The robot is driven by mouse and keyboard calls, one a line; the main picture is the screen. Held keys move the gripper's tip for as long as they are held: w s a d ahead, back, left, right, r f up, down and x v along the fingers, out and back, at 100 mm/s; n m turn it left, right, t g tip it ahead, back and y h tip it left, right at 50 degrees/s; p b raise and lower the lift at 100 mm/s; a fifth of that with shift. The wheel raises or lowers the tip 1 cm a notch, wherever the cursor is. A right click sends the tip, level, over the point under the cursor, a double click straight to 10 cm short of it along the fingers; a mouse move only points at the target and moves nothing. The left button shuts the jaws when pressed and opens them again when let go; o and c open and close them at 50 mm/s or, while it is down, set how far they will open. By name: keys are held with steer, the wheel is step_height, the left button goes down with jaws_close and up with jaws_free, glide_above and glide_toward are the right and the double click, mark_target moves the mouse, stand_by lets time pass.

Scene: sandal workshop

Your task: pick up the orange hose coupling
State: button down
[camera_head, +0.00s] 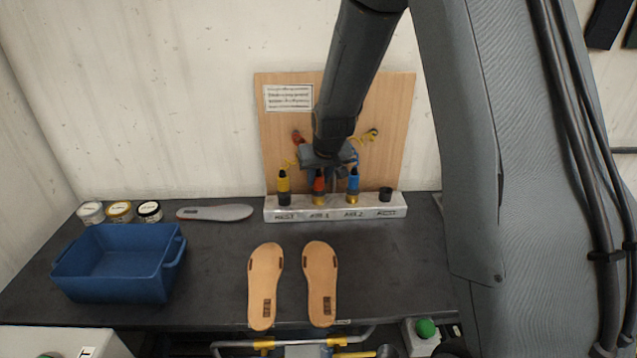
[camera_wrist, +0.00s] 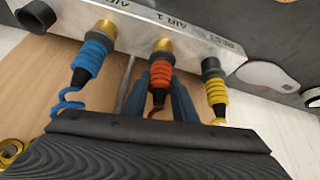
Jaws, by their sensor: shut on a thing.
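The orange hose coupling (camera_wrist: 161,74) sits on a brass fitting at the AIR 1 label of the metal rail (camera_head: 335,213), and still meets that fitting. In the head view the coupling (camera_head: 319,186) stands upright below my gripper (camera_head: 320,177), whose fingers are mostly hidden there. In the wrist view my gripper (camera_wrist: 160,92) has one blue-grey finger on each side of the coupling's dark hose end, shut on it.
A yellow coupling (camera_head: 283,183) and a blue coupling (camera_head: 353,182) stand close on either side. An empty dark post (camera_head: 385,193) is at right. A wooden board (camera_head: 385,110) stands behind. Two sandal soles (camera_head: 264,285) and a blue bin (camera_head: 115,280) occupy the bench.

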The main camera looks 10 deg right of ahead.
steer(key=shift+r, duration=0.15)
step_height(320, 180, up, 10)
steer(key=b, duration=0.3)
steer(key=shift+f, duration=0.2)
steer(key=shift+r, duration=0.15)
steer(key=shift+r+p, duration=1.05)
steer(key=shift+r, duration=0.35)
